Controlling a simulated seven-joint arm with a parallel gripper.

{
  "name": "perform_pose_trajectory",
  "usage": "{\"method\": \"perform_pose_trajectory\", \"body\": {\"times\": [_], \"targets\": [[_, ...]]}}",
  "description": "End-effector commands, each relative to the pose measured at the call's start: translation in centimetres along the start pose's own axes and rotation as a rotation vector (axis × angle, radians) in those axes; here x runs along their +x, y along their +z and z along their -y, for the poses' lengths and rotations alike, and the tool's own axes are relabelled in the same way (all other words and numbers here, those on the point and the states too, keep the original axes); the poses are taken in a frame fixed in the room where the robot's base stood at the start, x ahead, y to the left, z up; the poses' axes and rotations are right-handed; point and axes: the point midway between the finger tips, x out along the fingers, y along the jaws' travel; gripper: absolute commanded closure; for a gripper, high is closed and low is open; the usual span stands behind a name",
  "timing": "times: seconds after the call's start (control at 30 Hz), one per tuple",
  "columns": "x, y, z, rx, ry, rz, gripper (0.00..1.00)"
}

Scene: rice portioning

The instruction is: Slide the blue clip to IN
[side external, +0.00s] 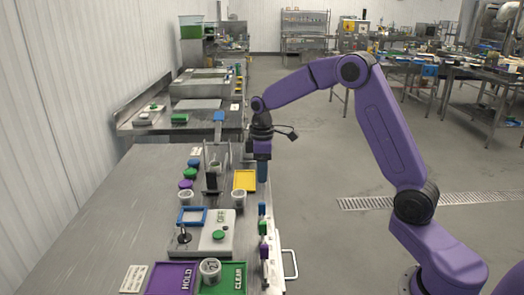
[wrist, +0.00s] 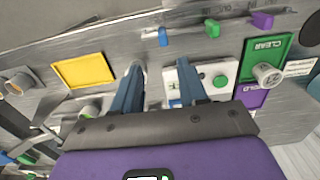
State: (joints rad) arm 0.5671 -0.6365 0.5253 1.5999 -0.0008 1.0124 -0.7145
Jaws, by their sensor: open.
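The blue clip (wrist: 163,37) sits on the rail along the bench's front edge. It also shows in the side external view (side external: 262,208), as the farthest of three coloured clips. The green clip (wrist: 212,27) and the purple clip (wrist: 262,20) are on the same edge. My gripper (wrist: 160,68) is open, with its blue fingers apart and nothing seen between them. In the side external view my gripper (side external: 262,178) points down above the bench edge, beyond the blue clip and beside the yellow tray. I cannot read an IN label in either view.
A yellow tray (side external: 244,180) lies near my gripper. A white box with a green button (side external: 218,236), a blue frame (side external: 192,216), small cups, a purple HOLD tray (side external: 160,283) and a green CLEAR tray (side external: 238,287) share the bench. The bench's left side is clear.

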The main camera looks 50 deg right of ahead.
Motion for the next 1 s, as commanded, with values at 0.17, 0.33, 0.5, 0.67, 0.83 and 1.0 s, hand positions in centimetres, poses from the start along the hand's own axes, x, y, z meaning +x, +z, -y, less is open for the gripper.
{"method": "perform_pose_trajectory", "body": {"times": [0.17,0.33,0.5,0.67,0.83,1.0], "targets": [[-3.5,0.0,-0.1,0.0,0.003,-0.003,0.57],[-5.7,0.0,-0.1,-0.001,0.002,-0.002,0.57],[-6.5,0.1,0.0,0.0,0.0,0.0,0.57],[-6.6,0.0,0.0,0.0,0.0,0.0,0.57],[-6.6,0.0,0.1,-0.001,0.0,0.0,0.57],[-6.8,-0.4,2.7,-0.025,0.002,-0.002,0.57]]}}
